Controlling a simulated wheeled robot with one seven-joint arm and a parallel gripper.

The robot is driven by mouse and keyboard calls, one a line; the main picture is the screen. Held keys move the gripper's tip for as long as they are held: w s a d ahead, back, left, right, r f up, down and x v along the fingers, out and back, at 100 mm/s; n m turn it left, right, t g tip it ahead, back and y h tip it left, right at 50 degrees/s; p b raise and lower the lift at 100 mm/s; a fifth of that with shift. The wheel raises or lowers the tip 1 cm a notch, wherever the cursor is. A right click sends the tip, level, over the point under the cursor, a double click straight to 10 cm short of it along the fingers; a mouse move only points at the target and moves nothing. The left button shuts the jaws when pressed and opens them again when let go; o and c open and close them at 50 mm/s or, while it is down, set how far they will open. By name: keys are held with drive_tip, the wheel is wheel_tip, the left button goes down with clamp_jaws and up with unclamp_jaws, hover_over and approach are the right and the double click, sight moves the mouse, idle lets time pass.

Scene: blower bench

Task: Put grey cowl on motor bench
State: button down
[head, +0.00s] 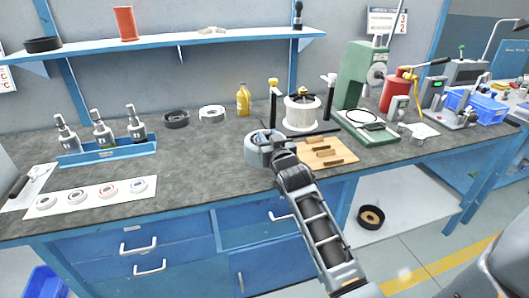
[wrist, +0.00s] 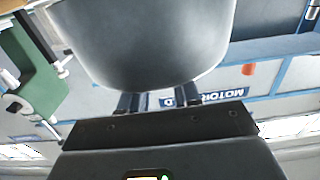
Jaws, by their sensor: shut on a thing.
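The grey cowl (wrist: 145,45) is a large, smooth, rounded grey shell that fills the top middle of the wrist view. My gripper (wrist: 160,98) is shut on its near edge. In the head view the cowl (head: 256,150) is small and partly hidden behind my gripper (head: 270,146), above the front part of the grey-topped bench (head: 190,180). A white ribbed drum (head: 302,112) stands on a dark base just behind and to the right of the cowl. A blue sign (wrist: 215,98) reading "MOTOR", partly hidden, shows upside down in the wrist view.
A wooden block tray (head: 340,155) lies right of my gripper. A green press (head: 362,75) stands behind it. A yellow bottle (head: 243,98), two rings and a blue bottle rack (head: 105,153) are to the left. The bench's left-centre is clear. A dark ring (head: 371,217) lies below.

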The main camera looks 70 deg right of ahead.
drive_tip(key=shift+w+a+f, duration=0.1)
drive_tip(key=shift+w+f, duration=0.2)
drive_tip(key=shift+w, duration=0.2)
drive_tip(key=shift+f+b, duration=0.65)
drive_tip(key=shift+f, duration=1.3)
drive_tip(key=shift+f, duration=0.2)
drive_tip(key=c, duration=0.8)
unclamp_jaws()
